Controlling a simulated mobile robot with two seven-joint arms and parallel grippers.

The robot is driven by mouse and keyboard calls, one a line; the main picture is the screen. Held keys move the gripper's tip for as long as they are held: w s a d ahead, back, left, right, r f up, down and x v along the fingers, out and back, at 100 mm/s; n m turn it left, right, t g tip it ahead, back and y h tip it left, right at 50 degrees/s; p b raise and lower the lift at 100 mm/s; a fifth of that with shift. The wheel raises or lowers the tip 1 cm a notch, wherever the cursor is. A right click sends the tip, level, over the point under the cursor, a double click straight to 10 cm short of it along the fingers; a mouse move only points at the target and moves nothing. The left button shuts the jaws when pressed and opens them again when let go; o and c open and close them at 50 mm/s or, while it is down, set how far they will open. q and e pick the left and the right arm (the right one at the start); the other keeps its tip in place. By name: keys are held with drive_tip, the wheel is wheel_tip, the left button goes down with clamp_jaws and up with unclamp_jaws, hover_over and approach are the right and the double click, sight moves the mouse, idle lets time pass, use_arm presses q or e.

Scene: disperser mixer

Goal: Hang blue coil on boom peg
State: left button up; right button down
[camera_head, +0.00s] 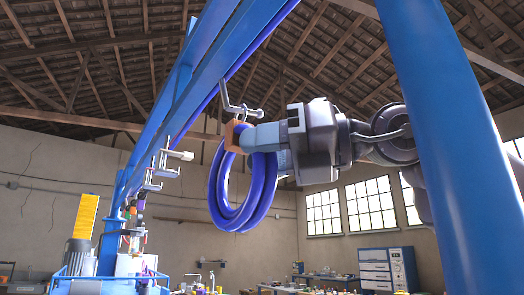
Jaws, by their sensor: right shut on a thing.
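The blue coil (222,190) is a bundle of several thick loops in the middle of the view. An orange-brown block (233,134) sits at its top. My right gripper (255,137) comes in from the right and is shut on the coil's top beside this block. The coil hangs down below the jaws. The blue boom (190,85) slants from upper right to lower left. A bent grey metal peg (238,108) juts from it just above the block. I cannot tell whether peg and block touch. My left gripper is not in view.
A thick blue post (445,150) stands at right, in front of my right arm. Further grey brackets (160,170) hang lower along the boom. The blue machine (95,270) stands lower left. A cabinet (388,270) and workbenches are far behind.

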idle(0.3)
drive_tip(key=c, duration=0.7)
unclamp_jaws()
drive_tip(key=shift+s, duration=0.1)
drive_tip(key=shift+c, duration=0.2)
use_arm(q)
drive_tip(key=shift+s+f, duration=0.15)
use_arm(e)
drive_tip(key=shift+f, duration=0.1)
use_arm(q)
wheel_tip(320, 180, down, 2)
drive_tip(key=shift+b, duration=1)
use_arm(e)
drive_tip(key=s+d, duration=0.1)
drive_tip(key=d, duration=0.9)
drive_tip(key=shift+s+d+r, duration=0.3)
drive_tip(key=shift+s+d, duration=0.05)
drive_tip(key=shift+s, duration=0.05)
drive_tip(key=shift+f, duration=0.1)
